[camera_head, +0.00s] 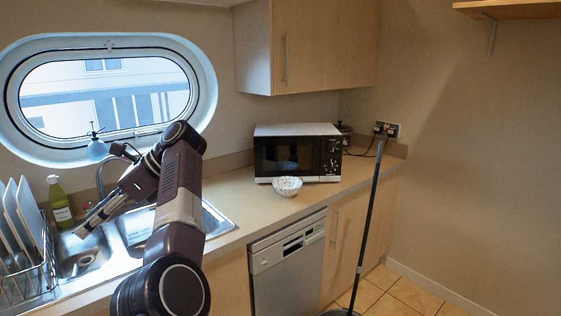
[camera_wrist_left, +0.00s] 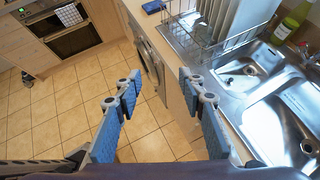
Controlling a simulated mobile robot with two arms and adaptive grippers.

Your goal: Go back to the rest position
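My left gripper (camera_head: 83,230) is stretched out over the sink (camera_head: 84,256) in the head view, with the arm coming up from the bottom and bending down to the left. In the left wrist view, my left gripper (camera_wrist_left: 160,78) has its two blue-padded fingers well apart. Nothing is between them; tiled floor and the counter front show beyond. My right gripper is in neither view.
A dish rack (camera_head: 27,284) with plates and a green bottle (camera_head: 61,204) stand close to the left gripper. A patterned bowl (camera_head: 287,187) sits before the microwave (camera_head: 297,153). A long pole (camera_head: 367,225) stands before the cabinets.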

